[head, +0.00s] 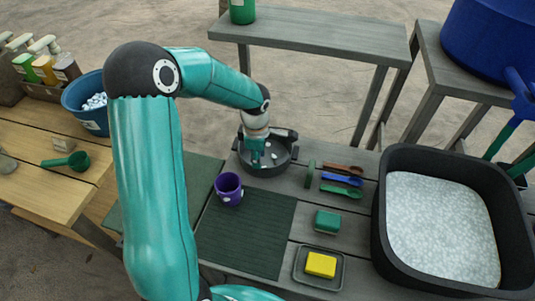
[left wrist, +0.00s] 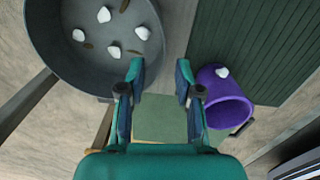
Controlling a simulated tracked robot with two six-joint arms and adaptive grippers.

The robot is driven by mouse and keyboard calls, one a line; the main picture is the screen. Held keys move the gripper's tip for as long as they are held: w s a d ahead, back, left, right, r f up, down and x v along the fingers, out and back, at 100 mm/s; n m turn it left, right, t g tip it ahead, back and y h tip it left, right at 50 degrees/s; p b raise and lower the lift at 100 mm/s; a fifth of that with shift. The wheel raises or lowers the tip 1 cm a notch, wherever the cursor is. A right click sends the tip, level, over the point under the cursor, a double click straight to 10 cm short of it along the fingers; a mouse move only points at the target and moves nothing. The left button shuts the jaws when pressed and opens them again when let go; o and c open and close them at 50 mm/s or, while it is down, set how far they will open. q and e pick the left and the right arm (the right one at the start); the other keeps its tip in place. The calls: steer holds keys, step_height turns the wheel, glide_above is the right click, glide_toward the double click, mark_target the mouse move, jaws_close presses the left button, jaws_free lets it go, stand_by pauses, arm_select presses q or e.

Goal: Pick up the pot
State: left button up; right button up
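The dark grey round pot (head: 268,171) stands on the grey slatted table, with white chunks and brown bits inside. It also shows at the upper left of the left wrist view (left wrist: 62,62). My left gripper (head: 256,157) is over the pot's left part in the head view and hides some of its rim. In the left wrist view my left gripper (left wrist: 160,72) has its fingers apart with nothing between them. Its left finger overlaps the pot's rim; I cannot tell whether it touches. My right gripper is not in view.
Three coloured spoons (head: 342,180) lie right of the pot. A black tub (head: 386,240) stands farther right. A green mat (head: 245,238) lies in front.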

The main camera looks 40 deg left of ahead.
mark_target(260, 175)
arm_select(q)
steer(key=shift+w+f+p, duration=0.15)
steer(key=shift+f+p, duration=0.15)
steer(key=shift+f, duration=1.3)
steer(key=shift+w+f+p, duration=0.1)
steer(key=shift+f+p, duration=0.2)
steer(key=shift+f, duration=1.3)
jaws_close()
steer(key=shift+r, duration=0.1)
